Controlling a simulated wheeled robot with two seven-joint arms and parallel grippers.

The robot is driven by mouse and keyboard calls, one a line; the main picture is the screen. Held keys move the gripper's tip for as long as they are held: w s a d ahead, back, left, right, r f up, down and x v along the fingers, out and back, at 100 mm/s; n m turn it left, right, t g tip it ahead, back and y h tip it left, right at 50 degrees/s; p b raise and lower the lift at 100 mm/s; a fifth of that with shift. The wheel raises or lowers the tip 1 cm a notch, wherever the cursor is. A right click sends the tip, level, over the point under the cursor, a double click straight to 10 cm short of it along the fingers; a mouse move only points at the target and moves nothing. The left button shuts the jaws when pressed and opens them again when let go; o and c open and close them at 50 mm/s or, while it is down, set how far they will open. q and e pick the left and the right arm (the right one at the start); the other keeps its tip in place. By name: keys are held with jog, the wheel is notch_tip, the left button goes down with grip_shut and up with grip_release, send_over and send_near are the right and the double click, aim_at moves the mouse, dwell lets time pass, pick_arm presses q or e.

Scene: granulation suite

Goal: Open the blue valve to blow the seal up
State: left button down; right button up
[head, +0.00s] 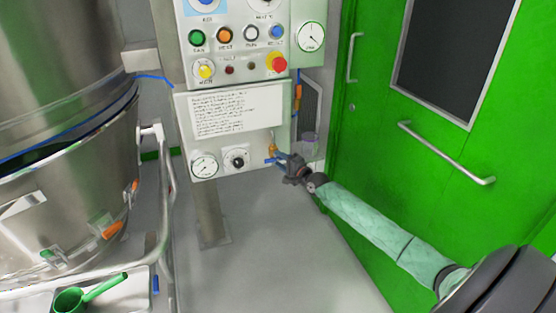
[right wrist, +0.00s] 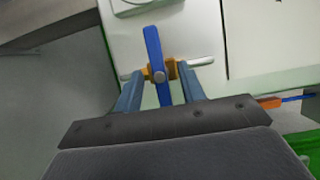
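The blue valve (head: 270,161) sits at the lower right of the control panel, on a brass body (head: 273,149). In the right wrist view its blue lever (right wrist: 153,62) stands crosswise to the silver pipe (right wrist: 199,62). My right gripper (head: 281,159) is at the valve. In the right wrist view its two blue-grey fingers are apart, one on each side of the lever, with a gap showing on both sides. Part of the lever's near end lies between the fingers. My left gripper is not in view.
The control panel (head: 236,142) carries a lower gauge (head: 205,166), a black knob (head: 236,159) and a red stop button (head: 276,62). A steel vessel (head: 60,60) with a rail stands at left, with a green scoop (head: 90,292) below. A green door (head: 440,110) is at right.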

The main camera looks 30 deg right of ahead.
jog(key=shift+w+a, duration=0.15)
jog(key=shift+w, duration=0.6)
jog(key=shift+c, duration=0.4)
grip_shut()
